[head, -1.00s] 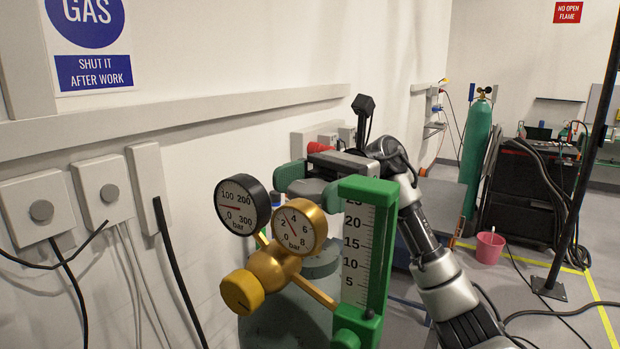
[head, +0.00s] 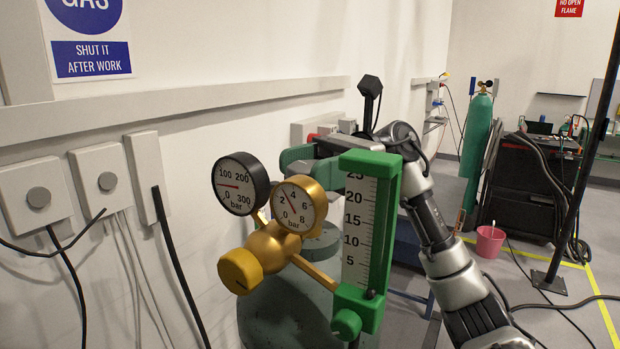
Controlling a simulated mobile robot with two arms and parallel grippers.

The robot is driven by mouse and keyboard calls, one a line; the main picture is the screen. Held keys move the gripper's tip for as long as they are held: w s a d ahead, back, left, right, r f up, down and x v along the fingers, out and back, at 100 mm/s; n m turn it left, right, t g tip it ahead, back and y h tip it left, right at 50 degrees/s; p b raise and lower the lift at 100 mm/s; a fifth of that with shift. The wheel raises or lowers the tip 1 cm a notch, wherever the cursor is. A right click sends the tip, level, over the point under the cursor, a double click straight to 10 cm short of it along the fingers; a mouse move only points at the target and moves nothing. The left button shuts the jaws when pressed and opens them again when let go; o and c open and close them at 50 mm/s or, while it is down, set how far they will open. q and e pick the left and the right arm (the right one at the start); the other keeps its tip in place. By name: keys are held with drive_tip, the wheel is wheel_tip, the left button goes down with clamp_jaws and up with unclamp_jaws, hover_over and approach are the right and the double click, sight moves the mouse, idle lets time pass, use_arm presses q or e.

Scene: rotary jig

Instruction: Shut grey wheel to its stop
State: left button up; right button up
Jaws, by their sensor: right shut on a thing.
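The grey wheel (head: 304,169) is mostly hidden behind the gauges and my right gripper; only a small part shows above the gold gauge. My right gripper (head: 311,161) is at the wheel, shut on it, with a green finger on the left side. Its other finger is largely hidden by the green flowmeter frame. The wheel sits above the grey-green gas cylinder (head: 275,310). How far it is turned cannot be told. My left gripper is not in view.
The brass regulator (head: 272,245) carries a black gauge (head: 240,184), a gold gauge (head: 299,205) and a yellow knob (head: 240,271). The green flowmeter (head: 385,225) stands close before my right arm. Wall boxes and hanging cables are at left. A pink bucket (head: 489,242) stands farther back.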

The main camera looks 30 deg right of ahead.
drive_tip(key=m+t+b, duration=0.1)
drive_tip(key=t+b, duration=0.1)
drive_tip(key=m+t+b, duration=0.1)
drive_tip(key=t, duration=0.1)
drive_tip(key=shift+f+m, duration=0.25)
drive_tip(key=shift+m, duration=0.05)
drive_tip(key=m+t+b, duration=0.1)
drive_tip(key=t, duration=0.1)
drive_tip(key=m+t, duration=0.1)
drive_tip(key=t, duration=0.1)
drive_tip(key=shift+r+m+h+b, duration=0.15)
drive_tip(key=shift+m+h+b, duration=0.15)
drive_tip(key=shift+b, duration=0.05)
drive_tip(key=m+t+h, duration=0.1)
drive_tip(key=t, duration=0.1)
drive_tip(key=shift+r+m+t, duration=0.1)
drive_tip(key=shift+m+t, duration=0.2)
drive_tip(key=shift+m, duration=0.1)
drive_tip(key=m+t+h, duration=0.3)
drive_tip(key=t, duration=0.1)
drive_tip(key=shift+s+t, duration=0.1)
drive_tip(key=shift+t, duration=0.3)
drive_tip(key=shift+m+t+h+b, duration=0.7)
drive_tip(key=shift+m+t+h, duration=0.7)
drive_tip(key=shift+m+h, duration=0.5)
drive_tip(key=o, duration=0.9)
drive_tip(key=shift+o, duration=0.2)
